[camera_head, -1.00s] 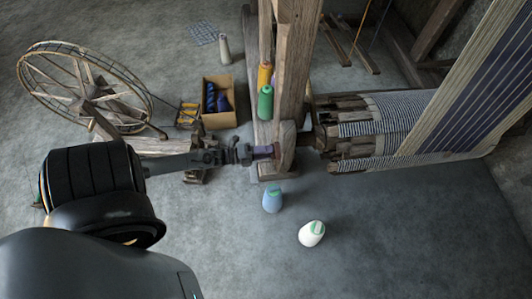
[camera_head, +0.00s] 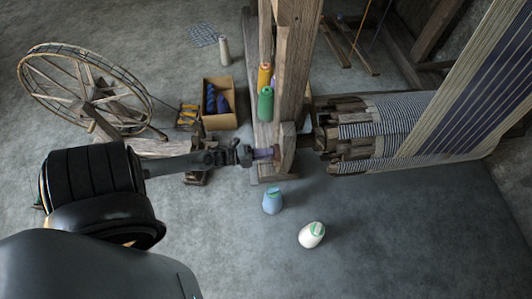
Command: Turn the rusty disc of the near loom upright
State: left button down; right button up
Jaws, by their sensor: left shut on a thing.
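The near loom has a thick wooden post (camera_head: 296,70) with a short block at its foot. The rusty disc (camera_head: 265,153) sits on the left side of that block and shows as a small reddish-purple piece, mostly hidden by my gripper. My left gripper (camera_head: 252,154) reaches in from the left and is shut on the disc. The slatted beam (camera_head: 345,112), wound with striped cloth (camera_head: 400,112), is on the other side of the post. The disc's exact tilt is too small to tell. My right gripper is not in view.
Green (camera_head: 265,104) and orange (camera_head: 264,76) spools stand by the post. A spinning wheel (camera_head: 80,90) and a cardboard box (camera_head: 220,121) are at left.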

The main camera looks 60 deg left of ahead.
pick_arm(q)
jog(key=shift+r+n+p, duration=0.1)
jog(key=shift+n+p, duration=2.55)
jog(key=shift+n, duration=5.95)
jog(key=c, duration=1.2)
grip_release()
jog(key=shift+o, duration=0.2)
jog(key=p+v, duration=0.1)
jog(key=v, duration=1)
jog(key=shift+p, duration=0.4)
